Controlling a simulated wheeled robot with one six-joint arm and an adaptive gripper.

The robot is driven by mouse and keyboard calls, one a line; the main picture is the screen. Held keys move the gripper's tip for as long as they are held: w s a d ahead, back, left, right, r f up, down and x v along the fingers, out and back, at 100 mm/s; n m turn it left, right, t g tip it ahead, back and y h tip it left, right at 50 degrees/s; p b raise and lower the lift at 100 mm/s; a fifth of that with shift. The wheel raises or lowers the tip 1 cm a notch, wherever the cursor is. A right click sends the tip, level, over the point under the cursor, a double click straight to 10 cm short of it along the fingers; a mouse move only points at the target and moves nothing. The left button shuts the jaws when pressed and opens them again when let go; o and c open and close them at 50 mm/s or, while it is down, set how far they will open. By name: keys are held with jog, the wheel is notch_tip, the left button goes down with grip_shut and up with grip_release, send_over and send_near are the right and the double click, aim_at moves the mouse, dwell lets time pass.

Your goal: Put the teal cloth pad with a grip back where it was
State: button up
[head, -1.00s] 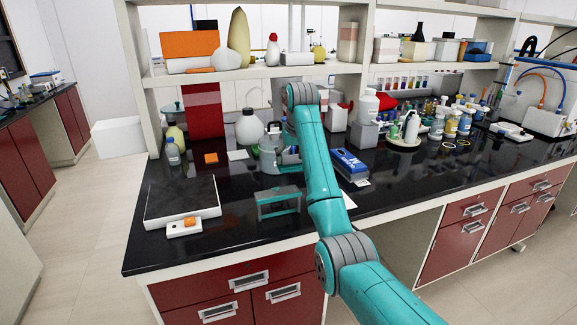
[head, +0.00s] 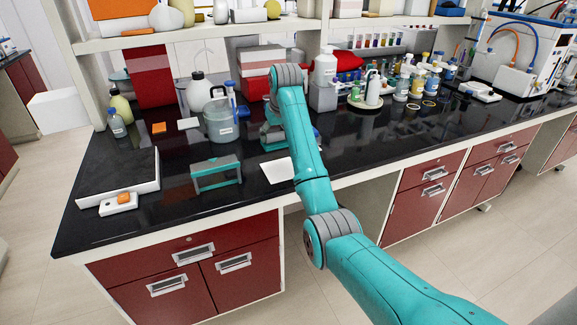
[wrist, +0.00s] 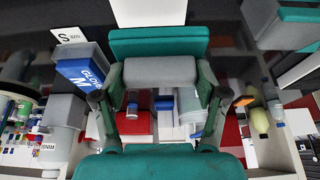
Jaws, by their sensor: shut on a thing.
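In the wrist view the teal cloth pad (wrist: 158,41) is held by its grey grip (wrist: 160,70) between the two fingers of my gripper (wrist: 160,76). The fingers are shut on the grip from either side, and the pad shows beyond it. In the head view my gripper (head: 272,134) is mostly hidden behind my arm, over the bench beside the grey pot. I cannot tell there whether the pad touches anything. A white sheet (head: 277,170) lies on the black bench in front of my gripper; it also shows in the wrist view (wrist: 150,12).
A teal-and-grey stand (head: 216,174) is left of the sheet. The grey pot (head: 221,122) stands close left of my gripper. A blue glove box (wrist: 84,72) and bottles (head: 325,66) are near. A shelf (head: 200,33) overhangs the back. Bench right of my arm is clear at the front.

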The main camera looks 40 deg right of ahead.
aim_at(281, 146)
jog(key=shift+s+d+f, duration=0.1)
jog(key=shift+d+f, duration=0.1)
jog(key=shift+f, duration=0.15)
notch_tip(281, 146, down, 5)
jog(key=shift+d+f, duration=0.1)
jog(key=shift+d, duration=0.05)
jog(key=shift+f, duration=2.15)
jog(key=o, duration=1)
jog(key=shift+f, duration=0.1)
jog(key=v, duration=1.2)
